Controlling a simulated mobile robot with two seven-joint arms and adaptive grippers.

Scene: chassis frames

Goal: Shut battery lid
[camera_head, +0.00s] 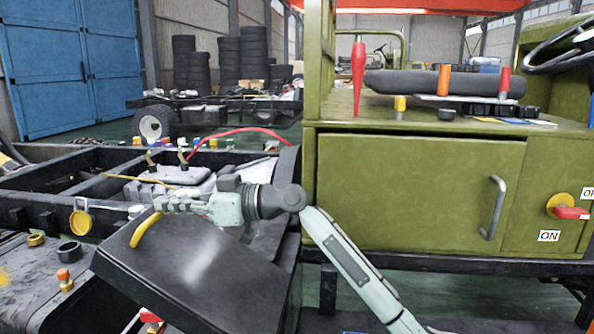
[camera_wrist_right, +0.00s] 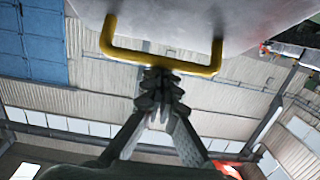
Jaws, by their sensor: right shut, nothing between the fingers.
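The battery lid (camera_head: 195,262) is a glossy black panel at the lower left of the head view, sloping toward me. Its yellow handle (camera_head: 147,230) is near its upper left edge. The handle also shows in the right wrist view (camera_wrist_right: 160,61) as a wide U-shaped bar on a pale surface. My right gripper (camera_head: 162,204) is just above the lid, close to the handle. Its fingers (camera_wrist_right: 158,90) are shut and empty, their tips at the middle of the bar. Whether they touch it, I cannot tell. My left gripper is not in view.
The black chassis frame (camera_head: 58,172) lies behind the lid, with a grey battery-like unit (camera_head: 170,180) and a red cable (camera_head: 238,130). A green cabinet (camera_head: 415,190) with a grey handle stands at right. Small coloured parts lie on the left surface.

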